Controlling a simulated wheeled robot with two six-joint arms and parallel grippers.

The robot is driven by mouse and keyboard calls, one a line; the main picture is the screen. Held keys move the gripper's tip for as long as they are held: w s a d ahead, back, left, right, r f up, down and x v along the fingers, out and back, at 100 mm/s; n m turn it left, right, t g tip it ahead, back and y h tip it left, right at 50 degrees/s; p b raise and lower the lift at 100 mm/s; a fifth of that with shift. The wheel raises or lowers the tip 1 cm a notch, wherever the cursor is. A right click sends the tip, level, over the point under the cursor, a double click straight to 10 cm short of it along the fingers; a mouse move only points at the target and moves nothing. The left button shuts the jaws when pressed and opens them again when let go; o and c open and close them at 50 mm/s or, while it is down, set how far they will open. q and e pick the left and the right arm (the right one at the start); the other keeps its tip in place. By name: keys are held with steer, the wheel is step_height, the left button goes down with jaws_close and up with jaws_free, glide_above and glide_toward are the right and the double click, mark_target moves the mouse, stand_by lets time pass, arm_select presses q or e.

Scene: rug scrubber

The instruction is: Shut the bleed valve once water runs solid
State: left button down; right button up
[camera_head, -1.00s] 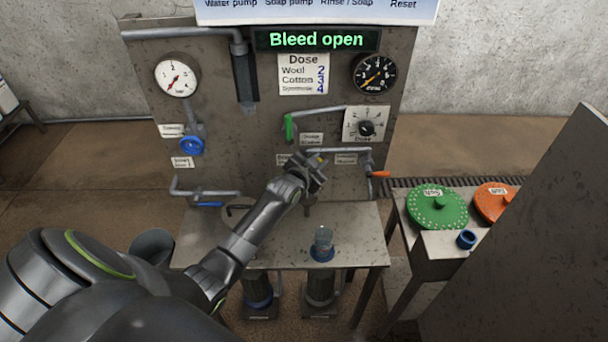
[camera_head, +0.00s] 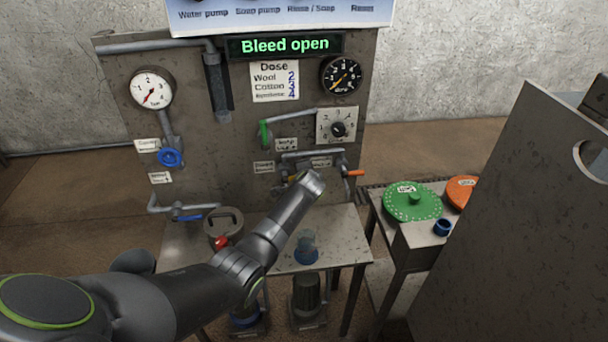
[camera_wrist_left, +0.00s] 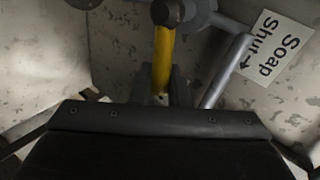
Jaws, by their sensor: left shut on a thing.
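The lit display (camera_head: 285,45) on the panel reads "Bleed open". My left gripper (camera_head: 298,180) reaches the panel's lower pipes, its fingers mostly hidden behind my wrist in the head view. In the left wrist view, the left gripper (camera_wrist_left: 160,92) is shut on a yellow lever (camera_wrist_left: 164,58), which stands between its fingers below a dark round knob. A label (camera_wrist_left: 275,45) beside it reads "Soap Shut" with an arrow. I cannot tell which valve is labelled as the bleed. A clear cup (camera_head: 306,246) with a blue base stands on the table; its water cannot be made out.
Nearby are a green handle (camera_head: 264,134), an orange handle (camera_head: 356,173), a blue wheel (camera_head: 170,158) and a blue lever (camera_head: 188,218). A grey panel (camera_head: 530,220) blocks the right side.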

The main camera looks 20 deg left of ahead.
arm_select(q)
steer(key=shift+f+m+g+y+b, duration=0.4)
steer(key=shift+f+m+g+y, duration=0.1)
steer(key=shift+f+m+y, duration=0.1)
stand_by(0.3)
steer(key=c, duration=1.5)
jaws_free()
steer(key=v, duration=1.7)
steer(key=shift+s, duration=0.25)
steer(key=shift+d, duration=0.1)
